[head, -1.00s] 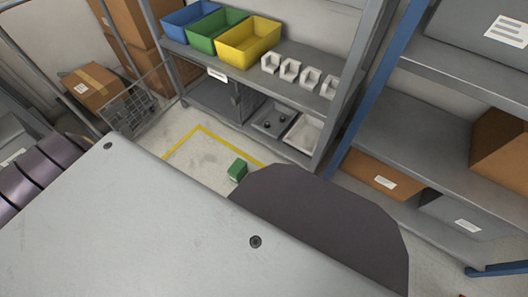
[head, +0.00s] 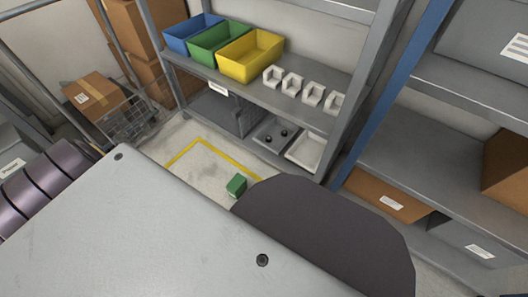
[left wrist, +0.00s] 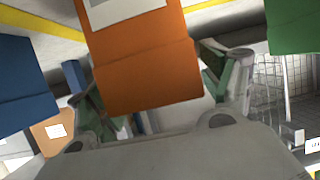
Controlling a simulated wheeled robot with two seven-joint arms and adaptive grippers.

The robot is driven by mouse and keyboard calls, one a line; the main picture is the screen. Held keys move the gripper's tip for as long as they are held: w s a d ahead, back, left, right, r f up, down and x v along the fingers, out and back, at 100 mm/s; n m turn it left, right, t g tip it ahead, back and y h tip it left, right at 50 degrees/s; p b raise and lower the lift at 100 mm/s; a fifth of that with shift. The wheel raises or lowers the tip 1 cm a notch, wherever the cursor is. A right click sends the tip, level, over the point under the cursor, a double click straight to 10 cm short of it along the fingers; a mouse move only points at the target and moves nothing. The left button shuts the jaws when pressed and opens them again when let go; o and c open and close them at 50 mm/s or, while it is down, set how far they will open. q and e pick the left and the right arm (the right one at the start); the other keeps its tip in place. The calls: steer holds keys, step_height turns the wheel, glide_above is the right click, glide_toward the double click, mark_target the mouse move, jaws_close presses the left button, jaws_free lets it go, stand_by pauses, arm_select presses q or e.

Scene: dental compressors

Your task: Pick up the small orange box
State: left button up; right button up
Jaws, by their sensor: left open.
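The small orange box (left wrist: 145,70) shows large in the left wrist view, with a white label near the top edge. My left gripper (left wrist: 146,66) is open, with one finger on each side of the box. I cannot tell whether the fingers touch it. The box partly hides the space between the fingers. The head view shows neither the orange box nor either gripper; a large part of my own body fills its lower half.
In the left wrist view, a blue object (left wrist: 22,85) is at left and a green one (left wrist: 292,25) at right.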

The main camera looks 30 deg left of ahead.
steer(key=shift+s+f, duration=0.3)
steer(key=shift+s, duration=0.15)
arm_select(q)
steer(key=c, duration=1.2)
arm_select(e)
steer(key=shift+w+r, duration=0.1)
steer(key=shift+r, duration=0.05)
steer(key=shift+w, duration=0.1)
